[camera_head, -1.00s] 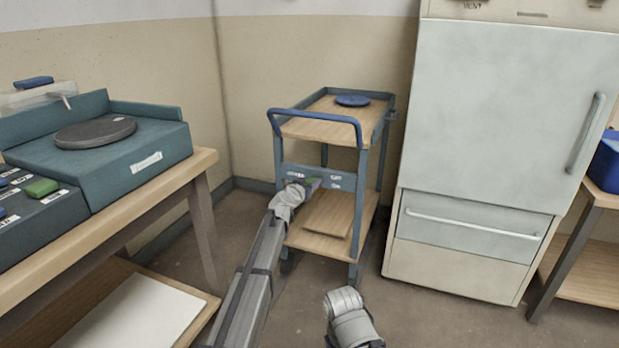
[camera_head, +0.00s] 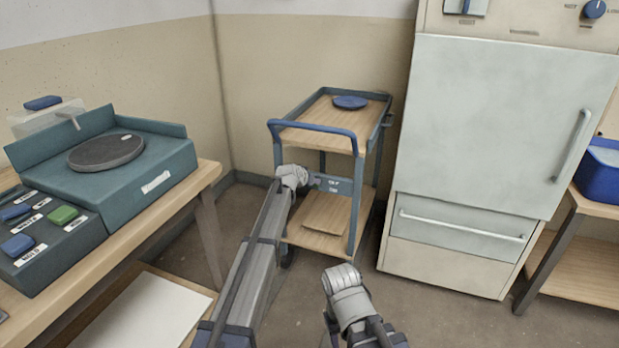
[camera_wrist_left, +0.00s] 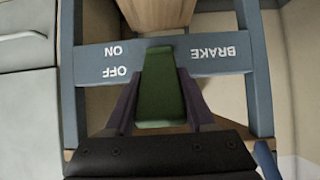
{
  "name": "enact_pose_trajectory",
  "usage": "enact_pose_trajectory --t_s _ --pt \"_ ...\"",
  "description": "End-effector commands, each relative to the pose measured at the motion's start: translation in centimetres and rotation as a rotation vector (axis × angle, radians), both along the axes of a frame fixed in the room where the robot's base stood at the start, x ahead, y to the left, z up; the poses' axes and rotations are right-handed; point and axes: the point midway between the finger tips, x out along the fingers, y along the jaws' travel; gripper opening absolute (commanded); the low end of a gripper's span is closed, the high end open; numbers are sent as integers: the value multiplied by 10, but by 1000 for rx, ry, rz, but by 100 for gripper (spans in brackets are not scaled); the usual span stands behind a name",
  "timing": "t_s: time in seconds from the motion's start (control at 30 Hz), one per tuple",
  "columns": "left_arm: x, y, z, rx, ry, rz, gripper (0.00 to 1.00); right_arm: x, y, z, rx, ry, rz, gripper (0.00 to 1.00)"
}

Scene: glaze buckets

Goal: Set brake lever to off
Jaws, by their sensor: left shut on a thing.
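The green brake lever (camera_wrist_left: 160,90) fills the middle of the left wrist view, between the two dark fingers of my left gripper (camera_wrist_left: 158,108). The gripper is shut on it. The lever sits on the blue-grey cart panel (camera_wrist_left: 215,52), which shows upside down with BRAKE, ON and OFF. The lever's near, wide end lies towards the picture bottom, level with and past the OFF word. In the head view my left gripper (camera_head: 313,181) is at the cart's front panel; my wrist hides the lever. My right arm ends low in the middle, its fingers not visible.
The cart (camera_head: 322,135) has a blue handle and holds a blue disc (camera_head: 350,102) on top and a board (camera_head: 326,212) below. A white cabinet (camera_head: 490,130) stands close to its right. A bench with a wheel unit (camera_head: 110,170) stands left. Floor in front is partly clear.

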Motion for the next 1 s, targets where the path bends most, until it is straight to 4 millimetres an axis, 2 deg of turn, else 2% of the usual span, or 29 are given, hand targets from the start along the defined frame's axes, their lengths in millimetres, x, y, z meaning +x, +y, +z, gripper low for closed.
enact_pose_trajectory --t_s 0.47,0.5,0.77,1.0 --pt "2 0 1 2 8 1 0 0 0 3 0 0 0 50" --pt "2 0 1 2 8 1 57 0 0 3 0 0 0 50" --pt "2 0 1 3 10 0 85 0 0 3 0 0 0 50" --pt "1 0 1 3 10 0 85 0 0 3 1 0 0 50"
